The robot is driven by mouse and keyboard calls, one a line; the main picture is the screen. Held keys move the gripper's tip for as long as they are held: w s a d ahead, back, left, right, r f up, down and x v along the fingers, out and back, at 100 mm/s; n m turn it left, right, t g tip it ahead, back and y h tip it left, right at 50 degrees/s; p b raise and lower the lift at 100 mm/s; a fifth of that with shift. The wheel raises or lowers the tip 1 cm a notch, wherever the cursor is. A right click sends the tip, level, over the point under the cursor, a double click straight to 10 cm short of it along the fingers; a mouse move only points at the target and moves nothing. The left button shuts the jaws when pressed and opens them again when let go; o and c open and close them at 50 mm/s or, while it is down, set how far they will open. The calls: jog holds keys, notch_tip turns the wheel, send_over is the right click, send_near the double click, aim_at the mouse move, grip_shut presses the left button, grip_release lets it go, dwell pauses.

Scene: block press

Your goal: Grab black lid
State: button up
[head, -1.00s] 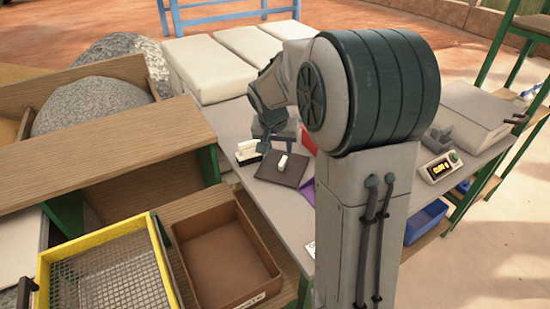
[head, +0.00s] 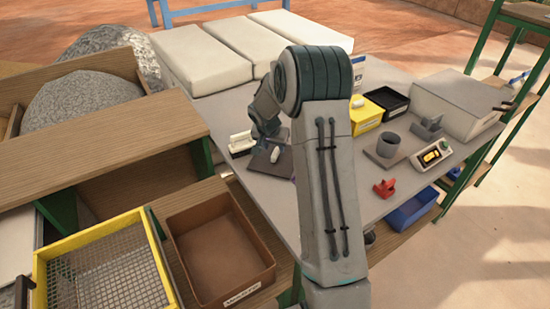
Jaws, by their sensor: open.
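The black lid (head: 259,165) is a flat, dark plate with a small white knob (head: 275,155) on top. It lies on the grey bench, left of my arm's upright link, in the head view. My gripper (head: 268,140) is just above and behind the knob, pointing down, open. It is small and partly hidden by my own arm, so I cannot tell whether the fingers are around the knob or only near it. The lid's right part is partly covered by my arm.
A white-and-black block (head: 241,143) stands close left of the lid. A yellow tray (head: 364,118), a black tray (head: 388,101), a grey cylinder (head: 388,145), a red part (head: 384,188) and a control box (head: 432,155) are on the right. A brown bin (head: 220,250) is in front.

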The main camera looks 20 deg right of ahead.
aim_at(275, 152)
jog(key=shift+p+x, duration=0.8)
jog(key=shift+x, duration=1.95)
jog(key=shift+w, duration=0.15)
grip_shut()
